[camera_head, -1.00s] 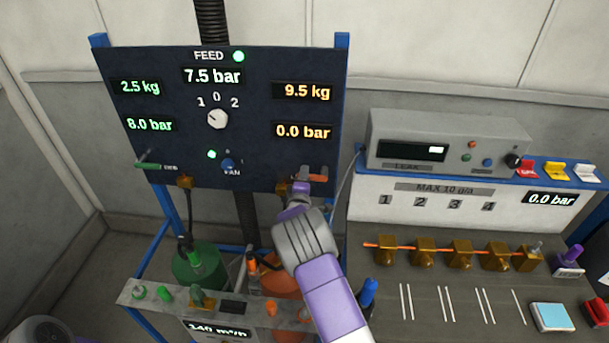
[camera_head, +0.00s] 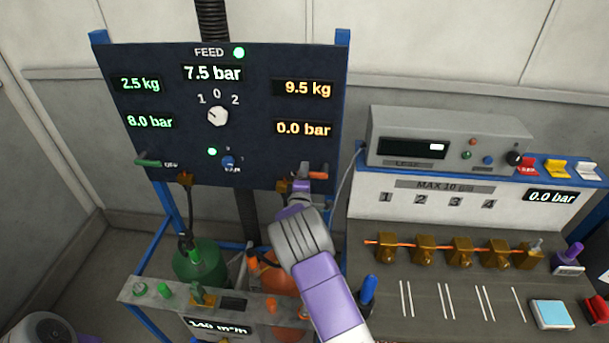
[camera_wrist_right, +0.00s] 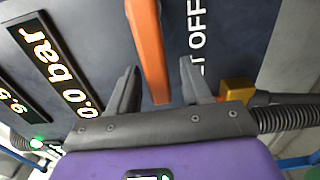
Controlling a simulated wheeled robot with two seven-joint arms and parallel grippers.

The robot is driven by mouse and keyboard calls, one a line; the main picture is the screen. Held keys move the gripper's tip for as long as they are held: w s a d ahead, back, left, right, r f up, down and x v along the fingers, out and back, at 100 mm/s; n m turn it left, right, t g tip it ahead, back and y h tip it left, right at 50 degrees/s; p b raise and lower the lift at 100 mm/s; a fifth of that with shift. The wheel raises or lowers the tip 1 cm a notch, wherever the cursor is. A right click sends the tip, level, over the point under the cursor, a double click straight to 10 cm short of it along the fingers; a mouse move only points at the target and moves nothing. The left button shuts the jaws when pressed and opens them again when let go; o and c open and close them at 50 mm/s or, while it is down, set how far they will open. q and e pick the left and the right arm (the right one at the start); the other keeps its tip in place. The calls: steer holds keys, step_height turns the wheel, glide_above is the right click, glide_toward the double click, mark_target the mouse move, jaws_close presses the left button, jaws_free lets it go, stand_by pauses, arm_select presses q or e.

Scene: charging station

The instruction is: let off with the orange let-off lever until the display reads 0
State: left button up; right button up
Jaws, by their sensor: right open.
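The orange let-off lever (camera_head: 318,175) sits at the lower right of the dark panel, below the orange display (camera_head: 303,129) that reads 0.0 bar. My right gripper (camera_head: 304,176) is at the lever in the head view and partly hides it. In the right wrist view, the lever (camera_wrist_right: 151,50) runs between the two open fingers of my right gripper (camera_wrist_right: 160,85), with a gap visible on each side. Part of a "LET OFF" label shows beside it. The display (camera_wrist_right: 72,75) also shows there, reading 0.0 bar. My left gripper is not in view.
A green lever (camera_head: 148,162) is at the panel's lower left. A brass fitting (camera_wrist_right: 237,90) with a hose is close to my right gripper. A green cylinder (camera_head: 200,262) and an orange cylinder (camera_head: 283,275) stand below. A bench with brass valves (camera_head: 424,249) is at the right.

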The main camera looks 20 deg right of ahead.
steer(key=v, duration=0.7)
steer(key=shift+s+b, duration=0.3)
steer(key=shift+b, duration=0.05)
steer(key=shift+a, duration=0.1)
